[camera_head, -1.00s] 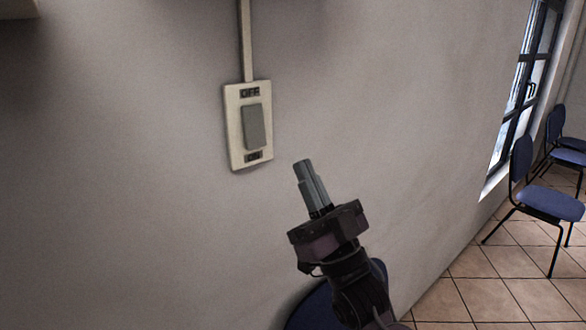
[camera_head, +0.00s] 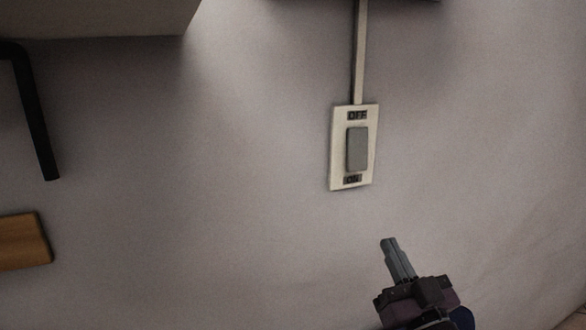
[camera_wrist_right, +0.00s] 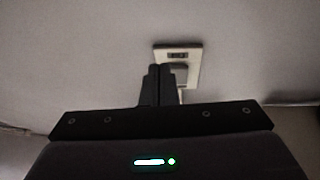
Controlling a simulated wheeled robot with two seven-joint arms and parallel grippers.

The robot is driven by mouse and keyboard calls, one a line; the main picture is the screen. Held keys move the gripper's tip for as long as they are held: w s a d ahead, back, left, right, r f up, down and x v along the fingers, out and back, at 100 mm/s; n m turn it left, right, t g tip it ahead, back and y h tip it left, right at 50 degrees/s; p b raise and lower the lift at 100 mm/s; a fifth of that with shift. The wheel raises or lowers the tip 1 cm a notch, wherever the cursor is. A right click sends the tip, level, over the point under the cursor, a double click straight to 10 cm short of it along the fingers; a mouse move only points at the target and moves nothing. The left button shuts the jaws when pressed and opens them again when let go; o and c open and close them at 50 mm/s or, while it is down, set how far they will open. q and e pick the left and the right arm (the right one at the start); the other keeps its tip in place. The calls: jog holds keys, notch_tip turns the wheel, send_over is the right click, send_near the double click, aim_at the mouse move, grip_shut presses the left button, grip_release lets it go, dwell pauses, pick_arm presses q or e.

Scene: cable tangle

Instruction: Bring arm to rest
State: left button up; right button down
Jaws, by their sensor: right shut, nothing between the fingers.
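My right gripper (camera_head: 390,243) is at the lower right of the head view, below and to the right of the wall switch, apart from it. Its fingers are shut together with nothing between them. In the right wrist view the closed fingers (camera_wrist_right: 156,72) point towards the wall and partly cover the switch. The switch (camera_head: 356,148) is a pale plate with a grey rocker, marked OFF at the top and ON at the bottom; it also shows in the right wrist view (camera_wrist_right: 191,50). My left gripper is in neither view.
A pale conduit (camera_head: 360,50) runs up the wall (camera_head: 230,180) from the switch. A black bent bar (camera_head: 36,120) and a wooden piece (camera_head: 22,242) are at the left. A pale box-like shape (camera_head: 95,18) hangs at the upper left. The wall between is bare.

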jog(key=s+f+g+h, duration=0.25)
jog(key=f+g, duration=0.25)
jog(key=f, duration=0.5)
jog(key=s+f+g+h, duration=0.1)
jog(key=s+f+g, duration=0.2)
jog(key=f+g, duration=0.55)
jog(key=s+d+f+g+h, duration=0.15)
jog(key=s+f+g, duration=0.45)
jog(key=s+f, duration=0.7)
notch_tip(320, 180, down, 27)
jog(key=s, duration=0.1)
jog(key=s+d+f+g, duration=0.1)
jog(key=s+d+f, duration=0.1)
jog(key=s+f, duration=0.8)
jog(key=s+d+f+g, duration=0.1)
jog(key=s+f, duration=0.9)
jog(key=shift+s+d+n, duration=0.3)
jog(key=shift+s+d, duration=0.05)
